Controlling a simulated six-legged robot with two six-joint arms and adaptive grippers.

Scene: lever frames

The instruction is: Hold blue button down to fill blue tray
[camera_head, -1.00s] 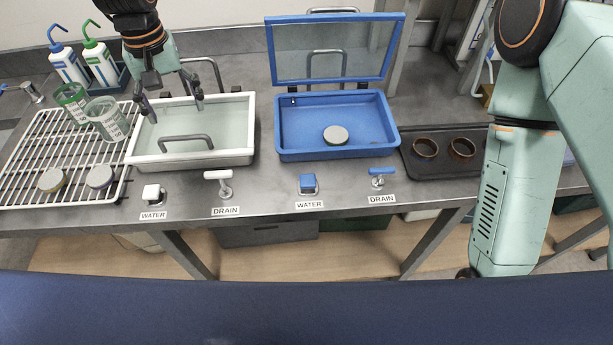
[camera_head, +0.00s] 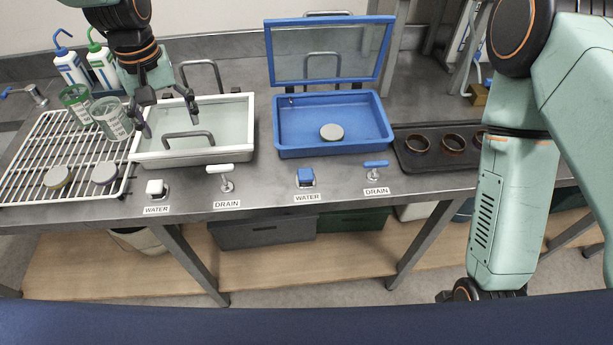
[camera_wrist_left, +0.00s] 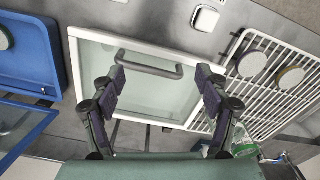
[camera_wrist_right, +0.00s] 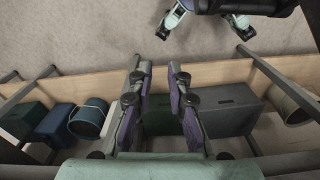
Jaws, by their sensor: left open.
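The blue water button (camera_head: 306,178) sits on the bench front edge, above a WATER label. The blue tray (camera_head: 284,149) is behind it with its clear lid raised; a round grey-topped disc (camera_head: 332,132) lies inside, and I see no clear water. My left gripper (camera_head: 168,118) is open and empty over the white tray, left of the blue tray and apart from the button. In the left wrist view its spread fingers (camera_wrist_left: 160,82) frame the lid handle without holding it. My right gripper (camera_wrist_right: 161,82) is open and empty, facing the floor and bins; the head view hides its fingers.
The white tray (camera_head: 202,157) has its glass lid shut. A white button (camera_head: 155,188) and drain levers, white (camera_head: 220,169) and blue (camera_head: 376,164), stand along the front. A wire rack (camera_head: 30,172) with cups and discs is left; a dark tray (camera_head: 425,166) is right.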

